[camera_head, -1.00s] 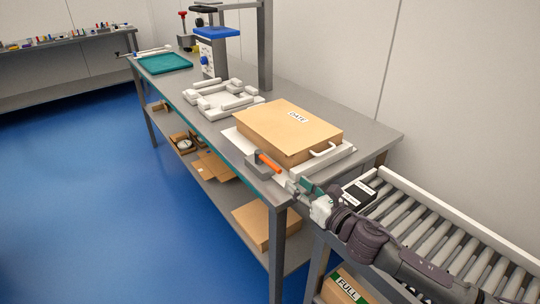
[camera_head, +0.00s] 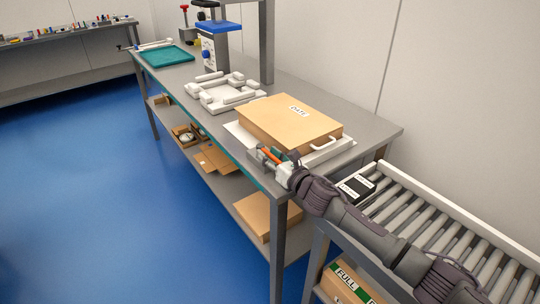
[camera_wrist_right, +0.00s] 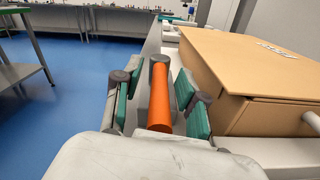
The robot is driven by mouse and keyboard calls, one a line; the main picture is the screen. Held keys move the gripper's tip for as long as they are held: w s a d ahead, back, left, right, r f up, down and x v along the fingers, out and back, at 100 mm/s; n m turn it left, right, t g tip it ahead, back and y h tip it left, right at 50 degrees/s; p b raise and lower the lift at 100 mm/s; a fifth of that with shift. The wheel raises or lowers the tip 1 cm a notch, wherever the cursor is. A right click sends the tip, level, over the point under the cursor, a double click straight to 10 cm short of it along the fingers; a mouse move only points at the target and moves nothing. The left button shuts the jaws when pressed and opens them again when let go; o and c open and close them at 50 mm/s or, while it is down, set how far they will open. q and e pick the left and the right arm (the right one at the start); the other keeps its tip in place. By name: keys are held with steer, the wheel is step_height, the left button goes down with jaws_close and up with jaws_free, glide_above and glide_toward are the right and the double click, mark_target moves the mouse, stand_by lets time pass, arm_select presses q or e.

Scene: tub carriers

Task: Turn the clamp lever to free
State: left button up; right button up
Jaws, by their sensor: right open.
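The clamp lever (camera_wrist_right: 160,100) has an orange grip and a grey end. In the right wrist view it lies between the two teal-padded fingers of my right gripper (camera_wrist_right: 158,98), with gaps at both sides. In the head view the orange lever (camera_head: 271,154) sits at the near front edge of the workbench, beside the tan box (camera_head: 285,118) marked DATE. My right gripper (camera_head: 275,158) is open around the lever and partly hides it and its grey clamp block. My left gripper is not in view.
The box rests on a white tray with a handle (camera_head: 323,143), close to the right gripper. A white frame fixture (camera_head: 224,97) stands further along the bench (camera_head: 372,130). A roller conveyor (camera_head: 440,225) lies at right. A shelf with cartons runs below the bench.

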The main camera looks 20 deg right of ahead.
jaws_close()
